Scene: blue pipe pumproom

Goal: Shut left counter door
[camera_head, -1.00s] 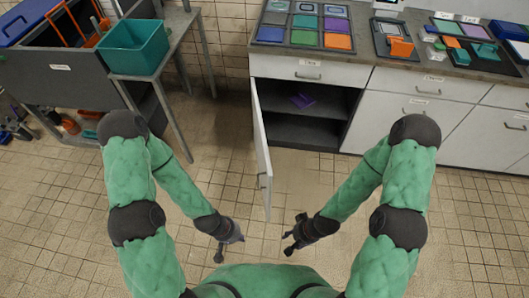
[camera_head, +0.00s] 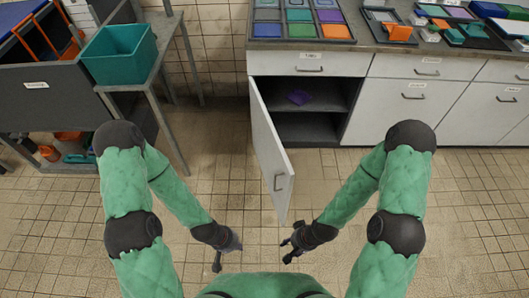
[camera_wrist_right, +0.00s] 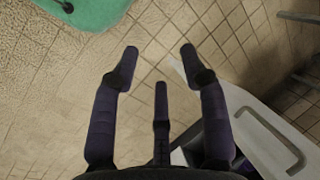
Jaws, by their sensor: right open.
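The left counter door (camera_head: 270,150) is white and stands wide open, hinged at the left side of the counter cabinet (camera_head: 310,92). Its bar handle (camera_head: 278,182) is near the free edge. The door edge and handle also show at the lower right of the right wrist view (camera_wrist_right: 268,138). My right gripper (camera_head: 289,250) is right of and below the door's free edge, apart from it in the head view. Its fingers (camera_wrist_right: 155,62) are spread and empty in the right wrist view. My left gripper (camera_head: 218,262) hangs left of the door over the floor; its fingers are too small to read.
A purple item (camera_head: 300,97) lies on the shelf inside the open cabinet. Colored trays (camera_head: 300,20) cover the counter top. A teal bin (camera_head: 120,53) stands on a grey side table at left. The tiled floor around the door is clear.

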